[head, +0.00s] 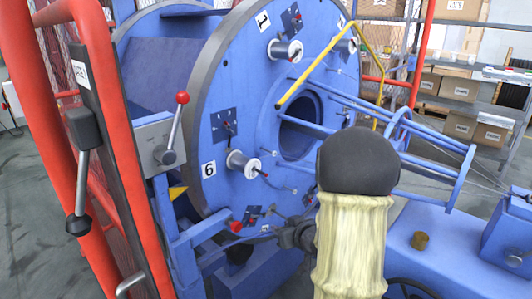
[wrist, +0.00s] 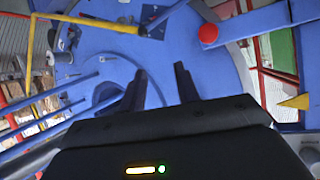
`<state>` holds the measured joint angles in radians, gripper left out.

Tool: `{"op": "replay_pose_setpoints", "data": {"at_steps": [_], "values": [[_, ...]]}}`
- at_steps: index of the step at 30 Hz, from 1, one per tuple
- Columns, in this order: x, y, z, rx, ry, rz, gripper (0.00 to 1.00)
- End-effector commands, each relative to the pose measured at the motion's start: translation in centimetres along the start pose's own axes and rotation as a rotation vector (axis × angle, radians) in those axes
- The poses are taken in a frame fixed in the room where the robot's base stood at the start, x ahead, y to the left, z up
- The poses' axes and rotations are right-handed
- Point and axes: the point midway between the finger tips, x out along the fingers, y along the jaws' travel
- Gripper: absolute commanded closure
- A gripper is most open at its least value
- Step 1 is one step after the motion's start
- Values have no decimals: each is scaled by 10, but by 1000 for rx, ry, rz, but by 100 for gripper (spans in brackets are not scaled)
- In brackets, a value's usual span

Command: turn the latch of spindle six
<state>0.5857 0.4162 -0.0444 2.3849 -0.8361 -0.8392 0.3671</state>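The big blue disc (head: 215,90) carries several spindles. Spindle six (head: 243,163), a pale spool beside the white "6" label (head: 209,169), sits on its lower left face. Just above it is a dark square plate with a small latch (head: 226,126); I cannot tell which way the latch is turned. In the wrist view my gripper (wrist: 160,72) has two dark fingers apart, with nothing seen between them. It faces the disc (wrist: 110,50). A dark plate (wrist: 162,14) shows beyond the fingers, but I cannot tell which spindle it belongs to. My arm hides part of the disc in the head view.
A red-knobbed lever (head: 181,99) stands on a grey box left of the disc; a red knob (wrist: 208,33) shows in the wrist view. A red guard frame (head: 100,100) is at the left. A yellow bar (head: 310,67) and blue tubes (head: 400,125) project at the right.

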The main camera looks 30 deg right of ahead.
Motion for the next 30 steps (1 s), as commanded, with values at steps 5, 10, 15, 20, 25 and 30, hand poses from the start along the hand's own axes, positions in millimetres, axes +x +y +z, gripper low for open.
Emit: {"op": "replay_pose_setpoints", "data": {"at_steps": [5,10,15,20,25,30], "values": [[-43,27,-53,85,182,-153,68],[-89,41,-79,184,330,-316,68],[-114,46,-85,238,399,-404,68],[-115,46,-84,242,407,-415,68],[-114,46,-84,241,407,-414,68],[-107,43,-88,239,406,-415,68]]}}
